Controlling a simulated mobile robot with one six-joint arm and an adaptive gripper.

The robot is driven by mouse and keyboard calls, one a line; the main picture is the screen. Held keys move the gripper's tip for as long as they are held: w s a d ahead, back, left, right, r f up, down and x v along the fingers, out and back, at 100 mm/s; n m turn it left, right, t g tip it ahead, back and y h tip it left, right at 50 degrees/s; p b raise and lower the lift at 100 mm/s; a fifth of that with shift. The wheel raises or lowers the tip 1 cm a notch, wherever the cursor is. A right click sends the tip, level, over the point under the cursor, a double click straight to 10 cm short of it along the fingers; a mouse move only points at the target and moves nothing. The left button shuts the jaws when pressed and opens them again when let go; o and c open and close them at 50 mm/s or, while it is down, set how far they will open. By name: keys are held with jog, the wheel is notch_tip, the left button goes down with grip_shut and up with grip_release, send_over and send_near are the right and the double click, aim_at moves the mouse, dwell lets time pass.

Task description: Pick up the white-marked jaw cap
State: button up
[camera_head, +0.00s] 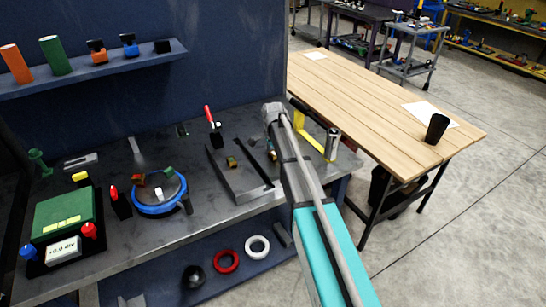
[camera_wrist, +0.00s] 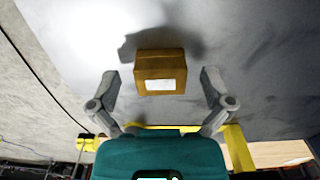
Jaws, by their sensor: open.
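The white-marked jaw cap (camera_wrist: 160,66) is a small brass-coloured block with a white rectangle on its near face. In the wrist view it sits on the grey bench top and casts a shadow. My gripper (camera_wrist: 161,80) is open, with one finger to the left and one to the right of the cap and a gap on both sides. I cannot tell whether the fingertips reach down to its depth. In the head view my arm reaches over the bench's right end, and a small brass piece (camera_head: 272,155) shows beside it; the gripper is mostly hidden there.
A second brass block (camera_head: 232,161) lies at the grey angled fixture (camera_head: 240,185) left of my arm. A yellow frame (camera_head: 331,146) and a metal cylinder (camera_head: 333,133) stand to the right. A blue round device (camera_head: 158,207) is further left. A wooden table (camera_head: 385,110) adjoins the bench.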

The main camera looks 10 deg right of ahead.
jog(key=c, duration=1.3)
jog(key=shift+r, duration=0.1)
notch_tip(320, 180, up, 2)
jog(key=p, duration=0.2)
jog(key=shift+r+p, duration=0.25)
jog(key=shift+p, duration=0.05)
jog(key=s+r+p, duration=0.3)
jog(key=s, duration=0.1)
jog(key=s+r+p, duration=0.4)
jog(key=s, duration=0.1)
jog(key=s+r+p, duration=0.3)
jog(key=s, duration=0.2)
jog(key=shift+a+r, duration=0.1)
jog(key=shift+r, duration=0.05)
